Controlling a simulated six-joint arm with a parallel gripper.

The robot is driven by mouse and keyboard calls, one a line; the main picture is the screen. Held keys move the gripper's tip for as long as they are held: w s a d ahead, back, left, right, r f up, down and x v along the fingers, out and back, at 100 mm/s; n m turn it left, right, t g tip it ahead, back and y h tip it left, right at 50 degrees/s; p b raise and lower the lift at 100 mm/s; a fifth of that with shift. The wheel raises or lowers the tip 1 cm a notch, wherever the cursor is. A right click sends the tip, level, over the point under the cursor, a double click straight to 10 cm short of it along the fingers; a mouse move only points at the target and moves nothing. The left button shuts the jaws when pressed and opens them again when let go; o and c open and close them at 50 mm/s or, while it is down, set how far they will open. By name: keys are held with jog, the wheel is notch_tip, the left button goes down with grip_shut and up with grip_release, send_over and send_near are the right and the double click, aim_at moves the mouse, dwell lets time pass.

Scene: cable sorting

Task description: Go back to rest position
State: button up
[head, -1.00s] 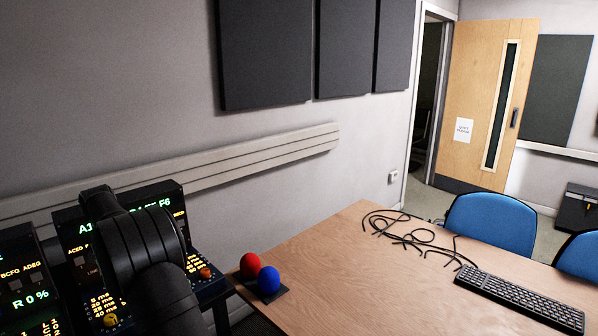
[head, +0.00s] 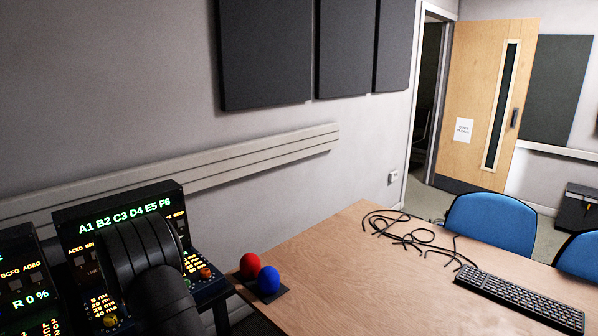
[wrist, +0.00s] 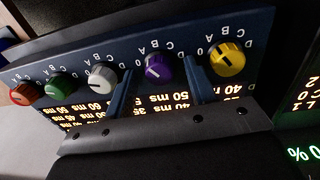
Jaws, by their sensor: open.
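My gripper (wrist: 158,92) shows in the wrist view with its two blue fingers spread apart and nothing between them. It hangs over the control panel (wrist: 130,45), and the purple knob (wrist: 158,69) appears in the gap between the fingers. A white knob (wrist: 102,77) is just left of the left finger and a yellow knob (wrist: 227,59) is right of the right finger. Whether a finger touches the panel is not clear. In the head view my dark arm covers part of the lit console (head: 125,215), and the fingers are hidden there.
A wooden table (head: 330,270) stands at the right. On it are a red ball (head: 250,265) and a blue ball (head: 268,280) on a dark base, black cables (head: 410,238) and a keyboard (head: 520,298). Blue chairs (head: 490,222) stand behind it. A wall is behind the console.

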jog(key=shift+n, duration=1.2)
notch_tip(320, 180, up, 10)
jog(key=shift+s+a, duration=0.15)
jog(key=shift+s, duration=0.15)
jog(key=o, duration=1.1)
jog(key=w+d+r+n, duration=0.6)
jog(key=r+n, duration=0.3)
jog(key=n, duration=0.6)
notch_tip(320, 180, down, 10)
jog(key=shift+s+a, duration=0.1)
jog(key=shift+a, duration=0.05)
